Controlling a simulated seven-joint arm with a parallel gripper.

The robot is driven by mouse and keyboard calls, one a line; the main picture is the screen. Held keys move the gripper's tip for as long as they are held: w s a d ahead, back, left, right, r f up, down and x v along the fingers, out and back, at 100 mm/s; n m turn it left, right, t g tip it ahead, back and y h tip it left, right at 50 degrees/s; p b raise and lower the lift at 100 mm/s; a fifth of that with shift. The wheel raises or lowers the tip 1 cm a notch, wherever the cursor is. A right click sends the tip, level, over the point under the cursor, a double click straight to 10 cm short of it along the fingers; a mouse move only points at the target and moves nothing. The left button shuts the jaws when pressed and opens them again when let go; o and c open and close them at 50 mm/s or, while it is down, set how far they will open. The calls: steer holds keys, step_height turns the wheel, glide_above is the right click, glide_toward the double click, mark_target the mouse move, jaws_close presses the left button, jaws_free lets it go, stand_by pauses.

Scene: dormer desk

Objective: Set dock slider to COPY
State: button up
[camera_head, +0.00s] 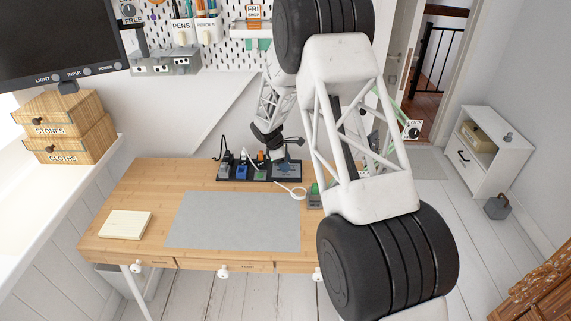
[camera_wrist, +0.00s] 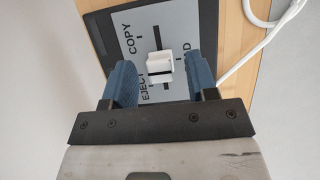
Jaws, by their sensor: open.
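The dock (camera_head: 230,178) is a dark tray at the back of the desk, with a light panel (camera_head: 293,168) at its right end. In the wrist view the panel (camera_wrist: 183,25) shows the words COPY and EJECT, and a partly hidden word at right ending in D. The white slider knob (camera_wrist: 159,64) stands on the slot, level between COPY and EJECT. My gripper (camera_wrist: 161,78) is open, with one blue finger on each side of the knob and visible gaps. It also shows in the head view (camera_head: 277,154) above the panel; the knob cannot be made out there.
Several small items stand in the dock left of the panel. A white cable (camera_wrist: 262,45) curves beside it. A grey mat (camera_head: 235,220) and a notepad (camera_head: 125,224) lie on the wooden desk (camera_head: 160,185). A pegboard (camera_head: 200,40) with holders is behind.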

steer(key=shift+f, duration=0.15)
jaws_close()
steer(key=shift+d, duration=1.75)
jaws_free()
